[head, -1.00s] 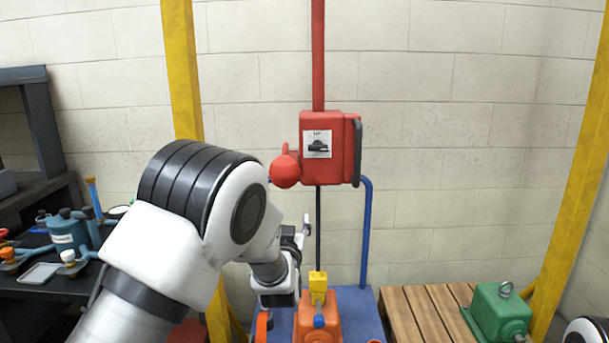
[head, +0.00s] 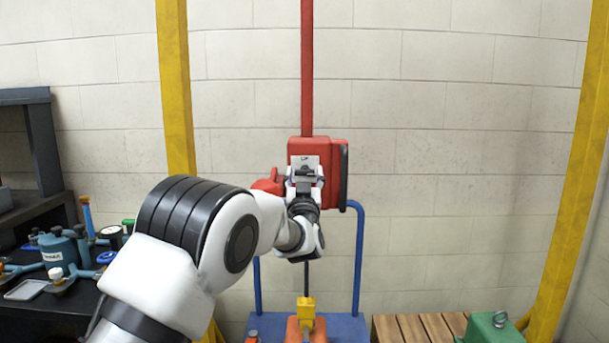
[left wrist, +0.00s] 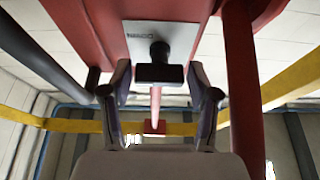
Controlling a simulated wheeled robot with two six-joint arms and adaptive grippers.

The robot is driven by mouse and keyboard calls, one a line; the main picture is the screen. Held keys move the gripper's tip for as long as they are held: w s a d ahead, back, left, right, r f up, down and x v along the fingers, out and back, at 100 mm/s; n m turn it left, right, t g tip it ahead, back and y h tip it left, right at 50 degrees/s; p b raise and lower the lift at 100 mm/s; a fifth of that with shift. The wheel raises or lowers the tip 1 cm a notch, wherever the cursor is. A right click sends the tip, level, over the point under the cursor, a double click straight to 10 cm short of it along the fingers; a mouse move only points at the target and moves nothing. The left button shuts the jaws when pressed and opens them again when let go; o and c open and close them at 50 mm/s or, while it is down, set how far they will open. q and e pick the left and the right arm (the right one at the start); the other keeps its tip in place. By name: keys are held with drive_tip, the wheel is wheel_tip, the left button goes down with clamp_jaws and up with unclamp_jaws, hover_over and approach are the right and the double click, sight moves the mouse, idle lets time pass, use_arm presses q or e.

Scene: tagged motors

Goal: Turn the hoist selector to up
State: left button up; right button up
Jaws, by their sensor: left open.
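The hoist selector is a black knob (head: 305,172) on a pale plate on the front of the red hoist box (head: 333,150). Its handle looks level in the head view, and small lettering shows above it. In the left wrist view the knob (left wrist: 159,70) sits in the middle, under the plate (left wrist: 160,36). My left gripper (head: 304,181) is open in front of the plate. Its fingers (left wrist: 158,82) lie to either side of the knob in the picture, with gaps showing. I cannot tell how deep they reach. My right gripper is out of view.
A red column (head: 307,70) runs up from the box, between yellow posts (head: 176,90). Below are a blue frame (head: 358,260), a wooden pallet (head: 415,328) and a green motor (head: 492,330). A dark bench (head: 50,310) with tools stands left. Wall space right of the box is clear.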

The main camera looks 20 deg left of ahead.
use_arm(q)
drive_tip(key=shift+c, duration=0.3)
drive_tip(key=c, duration=0.8)
